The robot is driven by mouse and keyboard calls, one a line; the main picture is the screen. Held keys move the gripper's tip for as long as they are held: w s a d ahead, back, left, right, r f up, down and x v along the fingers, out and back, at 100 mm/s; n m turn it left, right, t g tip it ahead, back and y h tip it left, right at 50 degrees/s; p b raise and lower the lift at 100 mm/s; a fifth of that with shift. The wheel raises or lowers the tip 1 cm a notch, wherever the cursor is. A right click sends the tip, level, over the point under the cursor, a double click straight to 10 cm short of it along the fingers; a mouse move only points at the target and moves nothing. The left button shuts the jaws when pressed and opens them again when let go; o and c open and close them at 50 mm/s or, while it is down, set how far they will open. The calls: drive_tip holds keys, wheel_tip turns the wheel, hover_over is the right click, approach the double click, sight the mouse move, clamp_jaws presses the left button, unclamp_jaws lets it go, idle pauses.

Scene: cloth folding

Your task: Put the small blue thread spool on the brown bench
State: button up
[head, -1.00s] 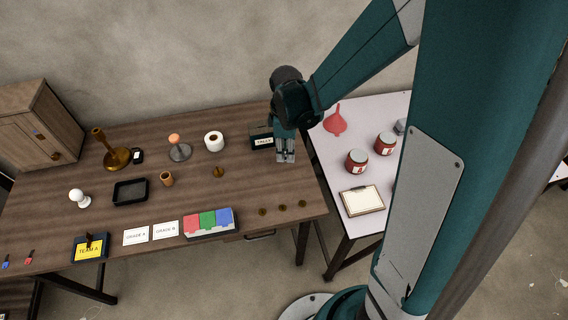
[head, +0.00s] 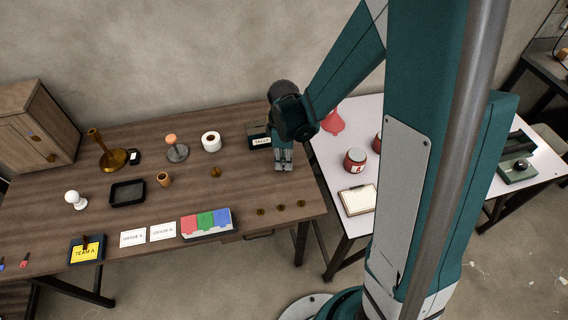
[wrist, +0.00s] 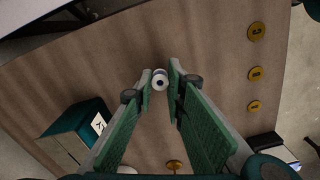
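In the wrist view, the small blue thread spool (wrist: 160,80) shows a white end with a dark centre and a little blue. It sits between the tips of my green-padded fingers (wrist: 161,77), which look closed on its sides. Bench wood lies behind it. I cannot tell whether its underside touches the bench. The spool is hidden in the head view.
Several brass discs (head: 261,211) lie near the front edge, beside the coloured bin (head: 208,222). A pale table (head: 343,178) with red jars adjoins at right.

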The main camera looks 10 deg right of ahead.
drive_tip(key=shift+f, duration=0.65)
drive_tip(key=shift+f, duration=0.2)
drive_tip(key=o, duration=0.6)
drive_tip(key=shift+r, duration=0.3)
wheel_tip(320, 180, up, 12)
drive_tip(key=p, duration=0.2)
idle(0.4)
idle(0.5)
